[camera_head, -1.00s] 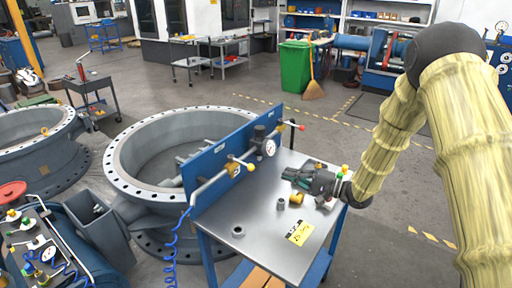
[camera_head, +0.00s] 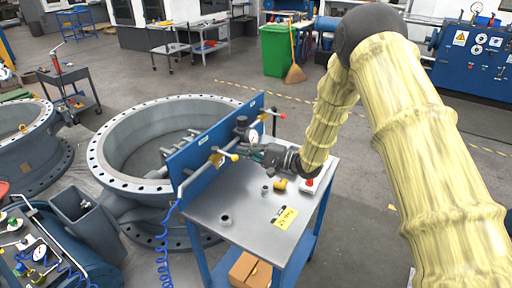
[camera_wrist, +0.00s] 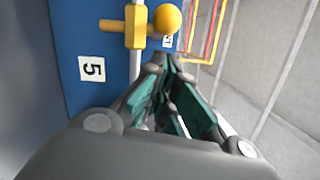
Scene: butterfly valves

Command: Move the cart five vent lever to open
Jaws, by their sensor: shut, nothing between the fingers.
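The cart (camera_head: 205,210) has a steel top and an upright blue panel (camera_head: 190,171) carrying a pipe, a gauge (camera_head: 252,137) and valves. A yellow-tipped lever (camera_head: 233,157) sticks out from the brass valve on the panel's near part. A red-tipped handle (camera_head: 281,115) is at its far end. In the wrist view, a white label 5 (camera_wrist: 92,68) is on the panel, beside a yellow valve body with a yellow ball-ended lever (camera_wrist: 167,18). My gripper (camera_wrist: 172,72) is shut and empty, just short of the ball, with no visible contact. In the head view my gripper (camera_head: 258,153) is close to the panel.
On the cart top lie a brass fitting (camera_head: 280,185), a red button box (camera_head: 309,184), nut-like parts (camera_head: 225,220) and a yellow tag (camera_head: 284,217). A large flanged valve body (camera_head: 110,140) stands behind the panel. Open floor (camera_head: 360,220) lies right of the cart.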

